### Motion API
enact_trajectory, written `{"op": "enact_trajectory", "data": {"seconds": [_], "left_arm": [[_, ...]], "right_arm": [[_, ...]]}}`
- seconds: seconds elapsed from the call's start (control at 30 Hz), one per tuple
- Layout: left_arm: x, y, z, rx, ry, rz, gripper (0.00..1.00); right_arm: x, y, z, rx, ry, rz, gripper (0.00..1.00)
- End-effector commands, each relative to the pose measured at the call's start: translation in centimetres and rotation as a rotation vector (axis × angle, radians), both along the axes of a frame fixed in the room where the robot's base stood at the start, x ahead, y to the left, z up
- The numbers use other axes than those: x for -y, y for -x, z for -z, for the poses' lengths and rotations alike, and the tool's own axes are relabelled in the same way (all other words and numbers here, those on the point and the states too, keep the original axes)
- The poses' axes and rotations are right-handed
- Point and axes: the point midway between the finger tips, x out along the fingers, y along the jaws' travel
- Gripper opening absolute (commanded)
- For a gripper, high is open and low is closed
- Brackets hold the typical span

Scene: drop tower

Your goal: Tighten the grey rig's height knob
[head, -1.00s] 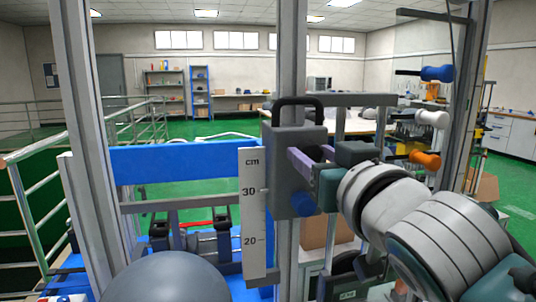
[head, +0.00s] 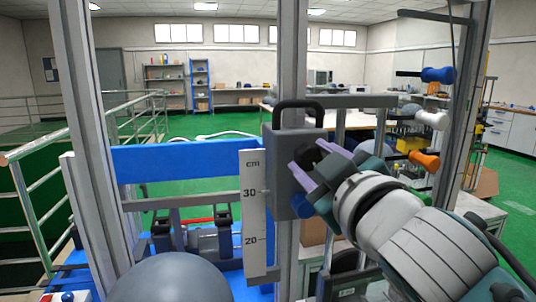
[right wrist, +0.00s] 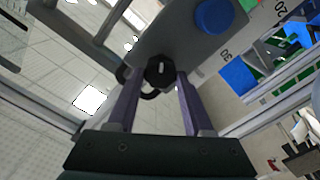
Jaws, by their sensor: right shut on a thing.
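The grey carriage (head: 284,192) of the rig sits on an upright post, with a black loop handle on top. A dark knob (head: 311,156) is on its side, and it also shows in the right wrist view (right wrist: 160,72) with a pale line on its face. My right gripper (head: 319,166) has its two purple fingers on either side of this dark knob and is shut on it. The gripper is tilted in the head view. A blue knob (head: 302,206) sits lower on the carriage, close to the fingers. My left gripper is not in view.
A white cm scale (head: 253,215) stands left of the carriage, showing 30 and 20. A blue crossbar (head: 180,159) runs to the left post. Blue, white and orange handles (head: 425,159) project at the right. A railing (head: 30,190) stands at the left.

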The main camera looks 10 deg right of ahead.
Motion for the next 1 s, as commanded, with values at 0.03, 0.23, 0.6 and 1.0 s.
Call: {"op": "enact_trajectory", "data": {"seconds": [0.03,0.23,0.6,1.0], "left_arm": [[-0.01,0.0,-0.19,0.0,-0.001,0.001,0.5],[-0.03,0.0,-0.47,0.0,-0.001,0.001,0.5],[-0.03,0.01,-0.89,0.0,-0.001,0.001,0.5],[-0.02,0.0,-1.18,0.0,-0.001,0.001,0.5]], "right_arm": [[-0.06,0.0,-0.22,0.005,0.046,-0.002,0.0],[-0.13,-0.01,-0.15,0.013,0.238,-0.002,0.0],[-0.22,-0.01,-0.07,0.026,0.581,-0.003,0.0],[-0.24,-0.02,0.07,0.034,0.847,-0.002,0.0]]}}
